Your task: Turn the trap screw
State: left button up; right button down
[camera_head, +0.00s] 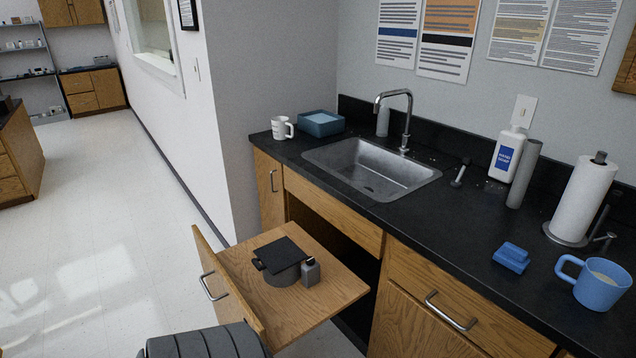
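I cannot make out a trap screw in this view. The steel sink (372,168) is set in the black counter, with a curved faucet (407,121) behind it. The drain shows in the basin floor, but the piping below is hidden. Below the sink is a dark cabinet opening (338,247). A wooden board (338,291) with a handled front panel (228,287) sticks out before it. On the board are a dark flat plate (279,254) over a round grey base and a small grey bottle-like piece (310,271). Neither of my grippers is in view.
The counter holds a white mug (282,128), a blue box (320,123), a soap bottle (507,155), a grey cylinder (524,175), a paper towel roll (582,200), a blue block (511,257) and a blue mug (600,285). The floor (110,220) at left is clear.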

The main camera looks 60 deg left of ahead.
aim_at(309, 260)
jog(key=u, duration=0.6)
jog(key=i, duration=0.65)
jog(key=u, duration=0.75)
